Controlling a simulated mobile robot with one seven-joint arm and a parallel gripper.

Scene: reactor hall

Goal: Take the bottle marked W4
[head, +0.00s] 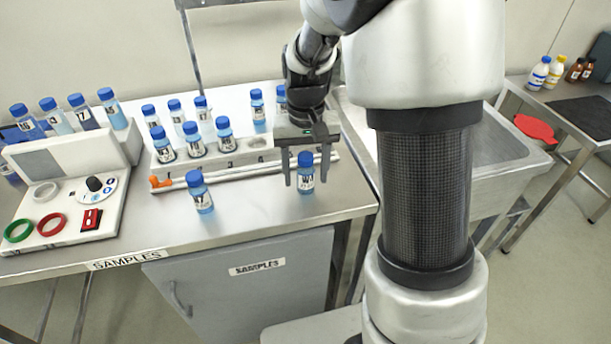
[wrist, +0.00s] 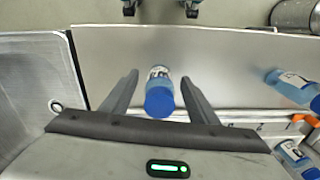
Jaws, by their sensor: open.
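A blue-capped bottle (head: 306,176) with a white label stands upright near the front right of the steel bench. Its label seems to begin with W, but I cannot read the whole mark. My gripper (head: 306,186) is open, pointing down, with one finger on each side of this bottle. In the wrist view the bottle (wrist: 159,92) shows between the two open fingers (wrist: 158,88), with a gap on both sides. Another blue-capped bottle (head: 200,192) stands to the left on the bench, and it also shows at the right in the wrist view (wrist: 293,86).
A white rack (head: 228,172) with several blue-capped bottles stands behind, close to my gripper. A control box (head: 70,205) with more bottles is at the left. A steel sink (head: 505,145) lies to the right. The bench front between the two loose bottles is clear.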

